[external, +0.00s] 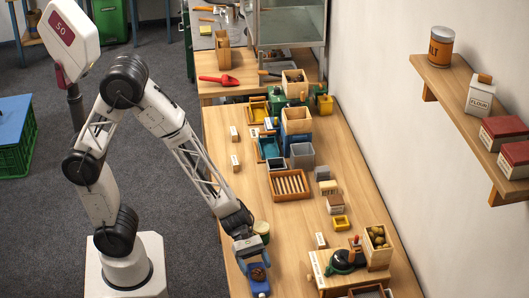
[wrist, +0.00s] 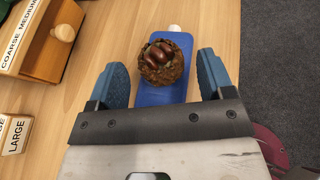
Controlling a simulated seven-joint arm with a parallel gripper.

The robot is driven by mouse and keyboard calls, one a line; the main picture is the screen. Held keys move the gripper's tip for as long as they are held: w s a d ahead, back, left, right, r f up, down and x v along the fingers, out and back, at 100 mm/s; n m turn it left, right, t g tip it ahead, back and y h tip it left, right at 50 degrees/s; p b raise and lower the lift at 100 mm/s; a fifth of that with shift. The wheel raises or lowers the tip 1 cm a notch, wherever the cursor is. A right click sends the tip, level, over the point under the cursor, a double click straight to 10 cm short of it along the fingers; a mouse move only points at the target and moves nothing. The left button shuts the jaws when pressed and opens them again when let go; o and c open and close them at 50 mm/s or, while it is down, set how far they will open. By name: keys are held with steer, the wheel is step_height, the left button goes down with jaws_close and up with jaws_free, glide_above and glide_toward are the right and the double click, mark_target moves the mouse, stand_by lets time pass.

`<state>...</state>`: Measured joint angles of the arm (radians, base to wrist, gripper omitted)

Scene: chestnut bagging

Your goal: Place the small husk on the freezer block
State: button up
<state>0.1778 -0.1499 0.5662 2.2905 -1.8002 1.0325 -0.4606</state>
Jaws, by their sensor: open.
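A small round brown husk, open on top with several shiny chestnuts showing, rests on a flat blue block with a white cap, which looks like the freezer block. In the wrist view the husk (wrist: 161,62) sits on the freezer block (wrist: 150,96), between my two blue fingers. My gripper (wrist: 163,72) is open, with a gap on each side of the husk. In the external view my gripper (external: 255,262) is low over the near left of the table, at the husk (external: 258,274) and block (external: 263,290). My fingers hide part of them there.
A wooden box labelled "coarse medium" (wrist: 36,42) and a "large" label block (wrist: 14,133) lie left in the wrist view. A green round container (external: 262,228) stands close behind my gripper. The table edge is close on the left.

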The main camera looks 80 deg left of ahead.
steer(key=v, duration=1)
steer(key=shift+a, duration=0.2)
steer(key=shift+s+r, duration=0.1)
stand_by(0.6)
steer(key=s+a+r+m+y, duration=1.3)
steer(key=s+r+m, duration=0.2)
steer(key=m, duration=0.6)
steer(key=shift+s+a+r+g, duration=0.2)
steer(key=shift+a+r+g, duration=0.2)
steer(key=shift+r, duration=0.35)
